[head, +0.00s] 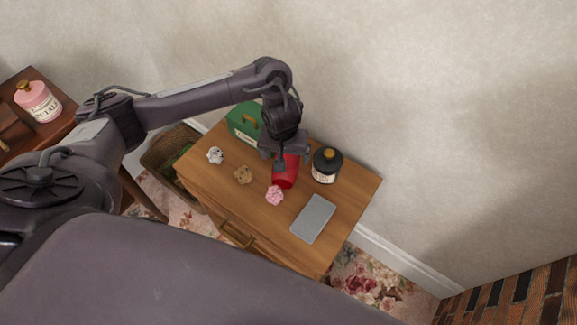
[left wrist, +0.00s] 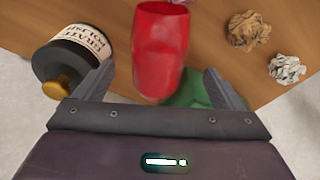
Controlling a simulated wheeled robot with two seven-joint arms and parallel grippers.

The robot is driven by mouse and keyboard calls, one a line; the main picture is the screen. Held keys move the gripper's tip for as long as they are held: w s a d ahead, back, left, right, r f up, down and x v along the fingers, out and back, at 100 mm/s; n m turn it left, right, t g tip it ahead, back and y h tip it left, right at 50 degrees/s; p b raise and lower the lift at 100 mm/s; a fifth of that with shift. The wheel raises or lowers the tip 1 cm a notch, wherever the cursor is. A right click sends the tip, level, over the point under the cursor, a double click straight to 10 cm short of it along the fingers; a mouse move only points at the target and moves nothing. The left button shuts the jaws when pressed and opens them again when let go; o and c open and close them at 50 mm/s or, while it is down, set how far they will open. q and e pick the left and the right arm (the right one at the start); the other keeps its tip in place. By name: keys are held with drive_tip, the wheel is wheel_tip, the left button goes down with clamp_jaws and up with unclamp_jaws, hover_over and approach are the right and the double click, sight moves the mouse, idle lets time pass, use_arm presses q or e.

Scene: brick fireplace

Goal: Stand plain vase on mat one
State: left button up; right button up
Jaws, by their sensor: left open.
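A red vase (head: 286,176), plain in colour, is on the wooden cabinet top; it also shows in the left wrist view (left wrist: 160,50). Whether it lies or stands is hard to tell. My left gripper (head: 292,158) is open above the vase's far end and partly hides it. In the left wrist view the fingers (left wrist: 158,80) are spread on either side of the vase's near end, with gaps. A flat grey rectangle (head: 313,218), possibly the mat, lies bare near the cabinet's right front edge. My right gripper is not in view.
A black bottle (head: 326,166) stands close right of the vase. Pink (head: 275,195), brown (head: 243,175) and white (head: 215,155) crumpled balls lie on the cabinet. A green box (head: 243,121) stands behind left. A basket (head: 170,150) is beside the cabinet; the wall is behind.

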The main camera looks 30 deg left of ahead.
use_arm(q)
drive_tip(key=shift+w+f+b, duration=0.15)
drive_tip(key=shift+f+b, duration=0.35)
drive_tip(key=shift+f, duration=0.45)
drive_tip(key=shift+w+f+b, duration=0.25)
drive_tip(key=shift+f+b, duration=0.1)
drive_tip(key=shift+f, duration=0.5)
drive_tip(key=shift+w+a+f, duration=0.1)
drive_tip(key=shift+f, duration=0.4)
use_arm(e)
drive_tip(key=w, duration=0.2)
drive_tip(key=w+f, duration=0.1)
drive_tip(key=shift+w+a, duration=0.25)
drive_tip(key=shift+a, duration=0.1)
use_arm(q)
drive_tip(key=shift+c, duration=0.4)
drive_tip(key=c, duration=1.2)
